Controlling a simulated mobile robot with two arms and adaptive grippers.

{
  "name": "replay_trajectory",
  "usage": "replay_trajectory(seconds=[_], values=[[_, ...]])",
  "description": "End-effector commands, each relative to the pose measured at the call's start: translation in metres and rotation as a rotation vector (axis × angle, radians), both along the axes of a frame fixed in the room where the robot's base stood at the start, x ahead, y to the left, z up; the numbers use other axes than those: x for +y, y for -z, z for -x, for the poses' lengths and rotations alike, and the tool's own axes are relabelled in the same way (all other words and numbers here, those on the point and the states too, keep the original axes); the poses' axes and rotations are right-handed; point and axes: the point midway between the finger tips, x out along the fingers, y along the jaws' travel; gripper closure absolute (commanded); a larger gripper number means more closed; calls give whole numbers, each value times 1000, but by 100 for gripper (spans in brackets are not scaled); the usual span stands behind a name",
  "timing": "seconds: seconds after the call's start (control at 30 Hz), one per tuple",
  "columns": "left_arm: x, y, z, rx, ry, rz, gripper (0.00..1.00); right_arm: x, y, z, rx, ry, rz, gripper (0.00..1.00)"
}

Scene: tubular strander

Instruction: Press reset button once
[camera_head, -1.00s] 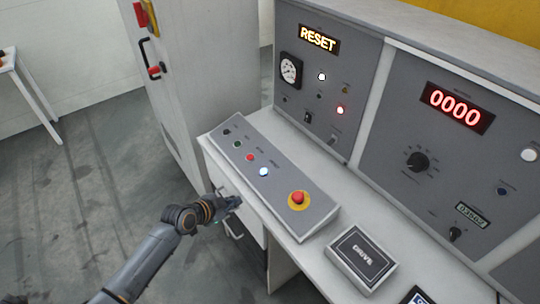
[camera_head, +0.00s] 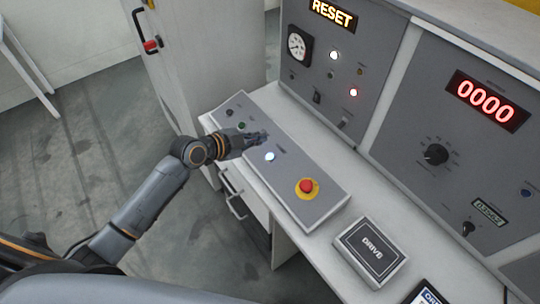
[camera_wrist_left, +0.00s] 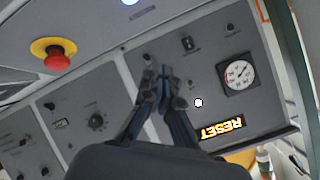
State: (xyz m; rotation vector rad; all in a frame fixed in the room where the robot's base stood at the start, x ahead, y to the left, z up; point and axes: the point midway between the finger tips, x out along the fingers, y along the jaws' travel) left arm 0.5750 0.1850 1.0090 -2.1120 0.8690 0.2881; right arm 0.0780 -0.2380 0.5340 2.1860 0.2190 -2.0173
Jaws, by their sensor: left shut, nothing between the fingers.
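The sloped button box (camera_head: 245,102) carries a row of small buttons: a black one (camera_head: 229,112), a green one (camera_head: 241,126) and a lit blue-white one (camera_head: 269,157). Their labels are too small to read. My left gripper (camera_head: 262,138) is shut and empty, over the box between the green and the lit button; it hides the red button there. In the left wrist view the shut fingers (camera_wrist_left: 162,78) point toward the panel, and the lit button (camera_wrist_left: 130,2) is cut by the top edge. An amber RESET display (camera_head: 333,14) glows on the upright panel. My right gripper is out of view.
A red mushroom button on a yellow ring (camera_head: 306,187) sits at the box's near end. The upright panel (camera_head: 378,45) rises behind, with a gauge (camera_head: 297,45) and a red 0000 display (camera_head: 487,101).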

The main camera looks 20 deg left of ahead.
Motion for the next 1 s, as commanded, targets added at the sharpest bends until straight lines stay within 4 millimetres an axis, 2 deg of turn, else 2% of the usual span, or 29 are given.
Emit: replay_trajectory(seconds=[0.27, 0.63, 0.8, 1.0], values=[[-4, 24, -5, 1, -2, 2, 100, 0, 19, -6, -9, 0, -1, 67], [-12, 75, -16, 0, -1, -1, 100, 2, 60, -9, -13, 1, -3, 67], [-14, 84, -19, -1, -1, 0, 100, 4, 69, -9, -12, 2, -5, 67], [-15, 83, -19, 0, 0, 0, 100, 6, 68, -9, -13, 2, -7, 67]])
